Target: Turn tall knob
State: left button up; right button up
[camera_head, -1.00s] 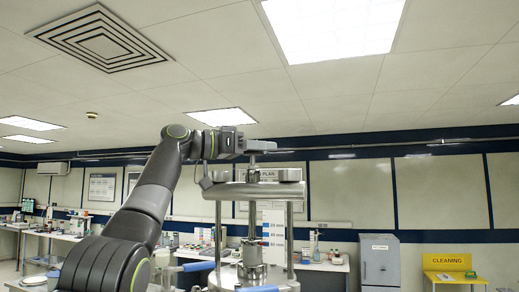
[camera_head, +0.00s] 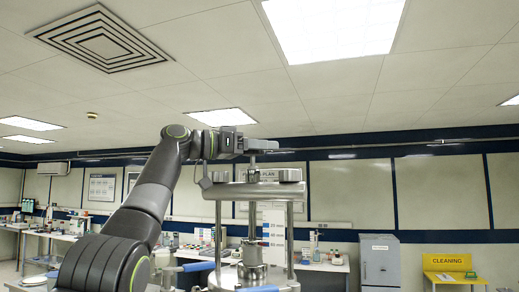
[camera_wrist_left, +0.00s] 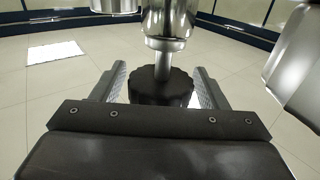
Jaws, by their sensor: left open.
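A dark, round knob (camera_wrist_left: 160,88) with a scalloped rim shows in the left wrist view, on a thin metal shaft (camera_wrist_left: 163,62) that runs into a larger shiny cylinder. My left gripper (camera_wrist_left: 160,72) is open, with one finger on each side of the knob. The gaps beside the knob are narrow, and I cannot tell whether either finger touches it. In the head view, my left gripper (camera_head: 264,145) is level at the top of a metal press-like apparatus (camera_head: 230,190). The knob is hard to make out there because the fingers cover it. My right gripper is not in view.
The apparatus has upright metal posts (camera_head: 290,235) and a thick top plate just below my left gripper. Blue handles (camera_head: 198,267) stick out low on it. A grey cabinet (camera_head: 380,260) and a yellow cleaning stand (camera_head: 447,265) are farther back at right.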

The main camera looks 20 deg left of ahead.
pick_arm(q)
jog(key=b+v, duration=0.1)
jog(key=v, duration=0.1)
jog(key=b+v, duration=0.1)
jog(key=v, duration=0.2)
jog(key=shift+a+f, duration=0.1)
jog(key=shift+f, duration=0.15)
jog(key=b+v, duration=0.2)
jog(key=v, duration=1)
jog(key=shift+s+r+b, duration=0.2)
jog(key=shift+r+b, duration=0.05)
jog(key=shift+b, duration=0.05)
